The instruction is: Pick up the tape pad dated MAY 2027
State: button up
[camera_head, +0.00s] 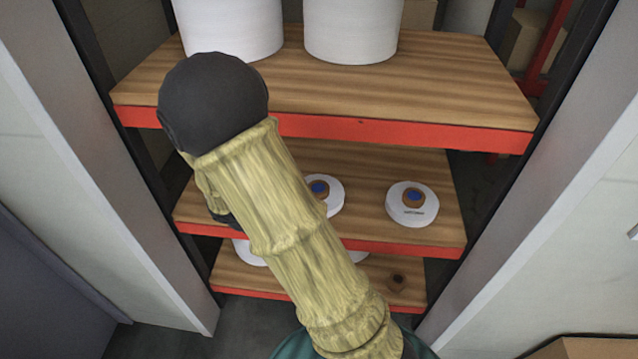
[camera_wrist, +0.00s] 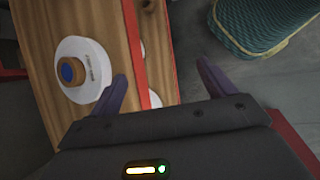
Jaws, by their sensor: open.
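Two white round pads with brown cores and blue centres lie on the middle shelf in the head view. The left pad (camera_head: 330,198) is partly covered by my arm, and the right pad (camera_head: 412,212) is fully visible. Small dark print shows on the right pad, but I cannot read a date. In the wrist view, one such pad (camera_wrist: 92,82) lies left of my gripper (camera_wrist: 161,72), with print too small to read. I cannot tell which pad it is. My gripper is open and empty, its fingers apart near the shelf's red edge.
The upper shelf (camera_head: 440,85) holds two large white cylinders (camera_head: 230,25) (camera_head: 353,28). The lower shelf (camera_head: 375,285) has white round things partly hidden by my arm. Pale panels stand on both sides. A teal textured object (camera_wrist: 262,25) is at the wrist view's upper right.

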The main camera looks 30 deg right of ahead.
jog(key=w+a+r+n+t+h+p, duration=0.2)
jog(key=w+n+t+h+p, duration=0.3)
jog(key=w+n, duration=0.5)
jog(key=shift+r+n+h+p, duration=0.3)
jog(key=shift+r+h+p, duration=0.15)
jog(key=shift+r+h, duration=0.4)
jog(key=shift+f, duration=0.15)
send_near(326, 188)
jog(key=shift+w+d+f, duration=0.15)
jog(key=shift+w+f, duration=0.15)
jog(key=shift+w, duration=0.2)
jog(key=shift+w+d+f, duration=0.2)
jog(key=shift+w+f, duration=0.1)
jog(key=shift+w, duration=0.15)
jog(key=shift+p+x, duration=0.45)
jog(key=shift+x, duration=2.1)
jog(key=shift+f, duration=0.2)
